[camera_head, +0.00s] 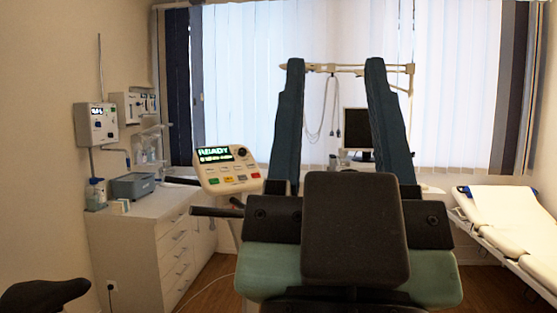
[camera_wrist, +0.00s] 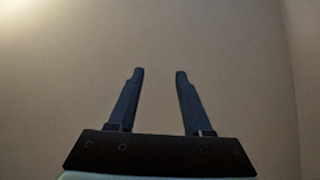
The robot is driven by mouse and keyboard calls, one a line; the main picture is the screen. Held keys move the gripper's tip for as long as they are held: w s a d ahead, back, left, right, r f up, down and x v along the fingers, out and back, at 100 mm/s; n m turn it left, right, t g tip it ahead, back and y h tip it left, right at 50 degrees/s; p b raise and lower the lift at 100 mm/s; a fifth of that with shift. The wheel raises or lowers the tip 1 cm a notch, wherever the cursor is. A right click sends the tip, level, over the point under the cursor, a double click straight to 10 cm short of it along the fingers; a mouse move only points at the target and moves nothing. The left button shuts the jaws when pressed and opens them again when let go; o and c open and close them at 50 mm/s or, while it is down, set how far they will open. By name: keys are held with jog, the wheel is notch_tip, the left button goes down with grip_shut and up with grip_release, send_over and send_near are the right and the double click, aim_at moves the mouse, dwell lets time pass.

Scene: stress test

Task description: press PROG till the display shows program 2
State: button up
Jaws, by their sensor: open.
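The console (camera_head: 205,178) is a pale panel left of centre in the head view, slightly tilted. Its dark display (camera_head: 214,154) shows READY in green letters, with a smaller line below that I cannot read. A dark knob sits at its upper right, above several small buttons, some coloured green, orange and red. Their labels are too small to read, so I cannot tell which is PROG. My gripper (camera_head: 335,66) is open and empty, its fingers pointing up, right of the console in the picture. In the wrist view my gripper (camera_wrist: 160,72) faces a blank wall; the console is not there.
Dark handlebars (camera_head: 216,212) stick out below the console, and a black saddle (camera_head: 42,294) is at lower left. A white cabinet (camera_head: 140,232) carries a grey box (camera_head: 133,186). A wall unit (camera_head: 97,124) hangs above. A couch (camera_head: 510,215) stands right; a monitor (camera_head: 358,130) is behind.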

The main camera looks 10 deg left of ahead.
grip_shut()
dwell(0.3)
dwell(1.5)
